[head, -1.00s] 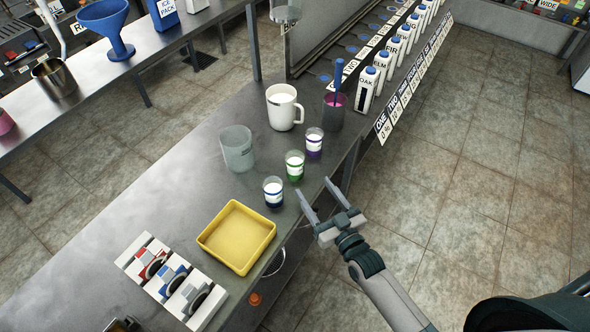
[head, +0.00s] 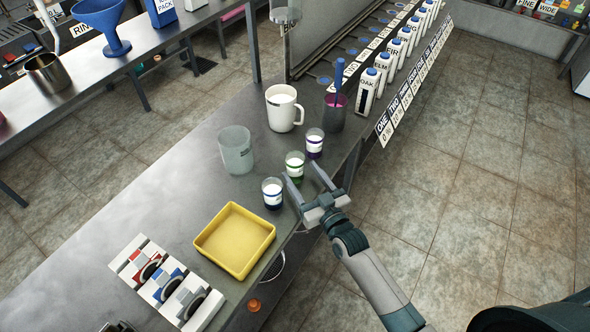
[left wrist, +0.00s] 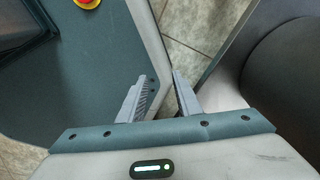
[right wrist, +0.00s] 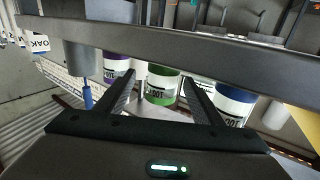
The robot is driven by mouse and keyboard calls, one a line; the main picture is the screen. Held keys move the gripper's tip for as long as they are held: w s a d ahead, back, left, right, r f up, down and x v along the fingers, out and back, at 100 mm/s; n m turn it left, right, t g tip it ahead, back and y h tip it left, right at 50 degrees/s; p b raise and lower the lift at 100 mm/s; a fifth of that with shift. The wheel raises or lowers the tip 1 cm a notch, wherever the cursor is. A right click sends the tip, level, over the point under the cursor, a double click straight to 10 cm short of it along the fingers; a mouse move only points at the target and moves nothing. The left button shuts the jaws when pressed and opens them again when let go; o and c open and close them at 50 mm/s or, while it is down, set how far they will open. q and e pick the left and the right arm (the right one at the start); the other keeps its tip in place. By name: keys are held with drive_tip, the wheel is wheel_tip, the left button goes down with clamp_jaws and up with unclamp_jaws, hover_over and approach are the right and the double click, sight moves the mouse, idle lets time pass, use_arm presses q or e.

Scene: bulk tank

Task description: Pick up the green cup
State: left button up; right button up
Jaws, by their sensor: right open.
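The green cup (head: 294,165) is a small clear cup with a white label and a green band, upright near the bench edge between a blue-banded cup (head: 272,193) and a purple-banded cup (head: 314,144). My right gripper (head: 301,172) is open at the bench edge, its fingertips close to the green cup. In the right wrist view, the green cup (right wrist: 162,88) shows beyond and between the open fingers (right wrist: 158,84); I cannot tell whether they touch it. My left gripper (left wrist: 159,80) is open and empty, away from the bench.
A frosted beaker (head: 236,150), a white mug (head: 283,108) and a grey pot (head: 335,112) with a blue-handled tool stand behind the cups. A yellow tray (head: 235,240) lies nearer. Labelled cartons (head: 368,91) line the right edge. The bench edge (right wrist: 210,44) crosses the right wrist view.

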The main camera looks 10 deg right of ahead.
sight(299, 175)
drive_tip(key=x, duration=0.1)
drive_tip(key=b+x, duration=0.1)
drive_tip(key=x, duration=0.1)
drive_tip(key=shift+w+a+f+b, duration=0.15)
drive_tip(key=shift+a+f+b, duration=0.1)
drive_tip(key=shift+a+b, duration=0.1)
drive_tip(key=shift+w+a+r, duration=0.1)
drive_tip(key=shift+w, duration=0.35)
drive_tip(key=c, duration=1.2)
